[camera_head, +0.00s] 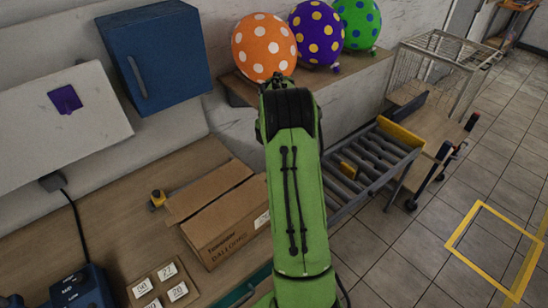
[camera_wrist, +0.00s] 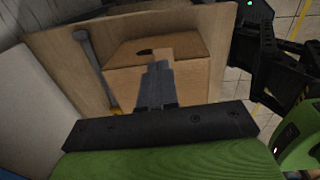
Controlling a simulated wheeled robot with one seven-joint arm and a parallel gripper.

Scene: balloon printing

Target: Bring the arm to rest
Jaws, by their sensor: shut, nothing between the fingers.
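My green arm (camera_head: 294,190) rises through the middle of the head view, and its end is hidden there. My gripper (camera_wrist: 157,68) shows in the wrist view with its grey fingers together and nothing between them. In that view the fingers overlap a brown cardboard box (camera_wrist: 190,72) with a dark hand slot. I cannot tell how far apart they are, and I see no clear contact.
Orange (camera_head: 264,48), purple (camera_head: 318,34) and green (camera_head: 357,22) balloons sit on a wall shelf. A roller conveyor (camera_head: 370,160) and wire cage (camera_head: 436,65) stand right. The tiled floor there is mostly clear.

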